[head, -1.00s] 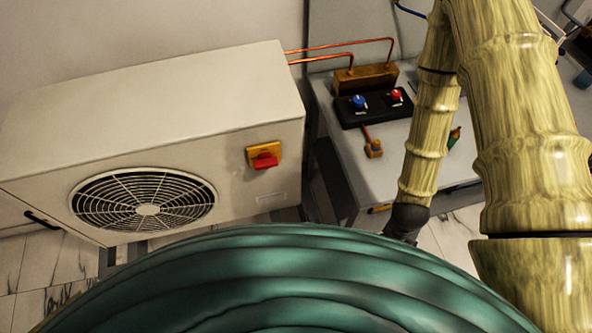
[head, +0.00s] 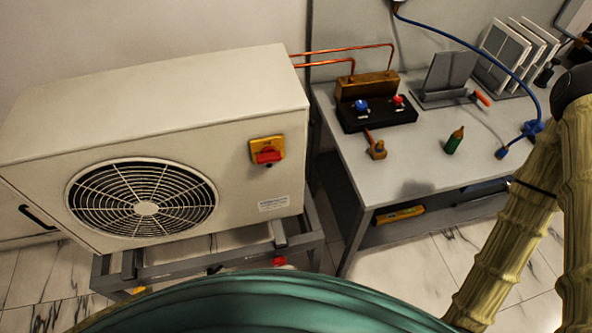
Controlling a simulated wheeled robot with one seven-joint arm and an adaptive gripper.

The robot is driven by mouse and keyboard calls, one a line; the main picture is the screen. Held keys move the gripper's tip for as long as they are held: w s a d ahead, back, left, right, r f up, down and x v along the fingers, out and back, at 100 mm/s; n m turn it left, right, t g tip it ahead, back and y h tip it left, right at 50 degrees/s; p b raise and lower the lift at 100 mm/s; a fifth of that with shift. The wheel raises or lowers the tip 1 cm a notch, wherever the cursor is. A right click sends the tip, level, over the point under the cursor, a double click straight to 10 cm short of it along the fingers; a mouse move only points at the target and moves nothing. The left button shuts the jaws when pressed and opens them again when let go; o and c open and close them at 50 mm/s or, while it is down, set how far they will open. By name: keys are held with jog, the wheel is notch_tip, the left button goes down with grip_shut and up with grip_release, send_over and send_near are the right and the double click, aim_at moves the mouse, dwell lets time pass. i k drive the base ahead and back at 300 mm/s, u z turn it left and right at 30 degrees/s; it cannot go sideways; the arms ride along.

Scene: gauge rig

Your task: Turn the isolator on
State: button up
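The isolator (head: 267,150) is a yellow plate with a red rotary handle (head: 268,156). It is mounted on the front face of the beige outdoor unit (head: 150,100), to the right of the round fan grille. The red handle looks roughly level across the plate. My arm, with a pale bamboo-like finish, shows at the right edge of the head view, well apart from the isolator. My gripper is not in view.
The unit stands on a grey metal frame (head: 220,262). To the right is a grey bench (head: 400,170) with a black valve block (head: 375,113), copper pipes, a small green bottle (head: 454,140) and a blue hose (head: 470,45). The floor in front of the bench is clear.

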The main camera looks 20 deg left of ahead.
aim_at(269, 154)
jog(key=k, duration=0.85)
jog(key=u, duration=0.7)
